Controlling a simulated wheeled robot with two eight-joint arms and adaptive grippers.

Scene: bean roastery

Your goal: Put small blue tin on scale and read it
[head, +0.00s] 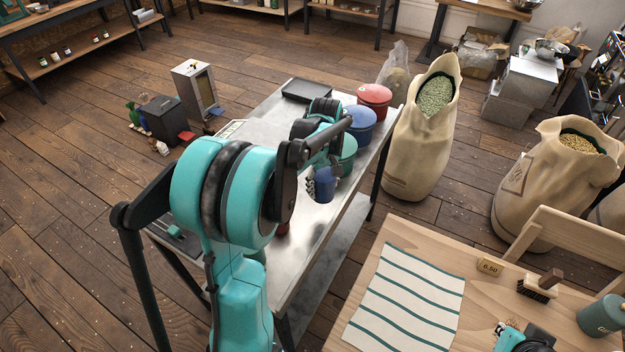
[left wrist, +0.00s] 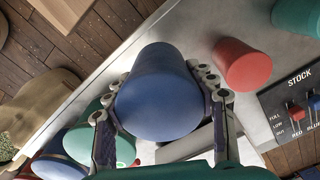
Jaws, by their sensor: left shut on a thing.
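The small blue tin (head: 324,186) is between the fingers of my left gripper (head: 322,172), over the metal table. In the left wrist view the blue tin (left wrist: 158,92) fills the middle, with the gripper's fingers (left wrist: 165,112) shut on both its sides. I cannot tell whether its base touches the table. A dark flat thing (head: 307,90), which looks like the scale, lies at the table's far end; no reading is legible. My right gripper (head: 525,340) shows only partly at the bottom edge, over the wooden table; its fingers are unclear.
Large red (head: 374,96), blue (head: 360,124) and green (head: 345,158) canisters line the metal table's right edge. A small red tin (left wrist: 242,65), a small green tin (left wrist: 298,14) and a STOCK board (left wrist: 297,108) are also near. Sacks (head: 420,140) stand right of the table.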

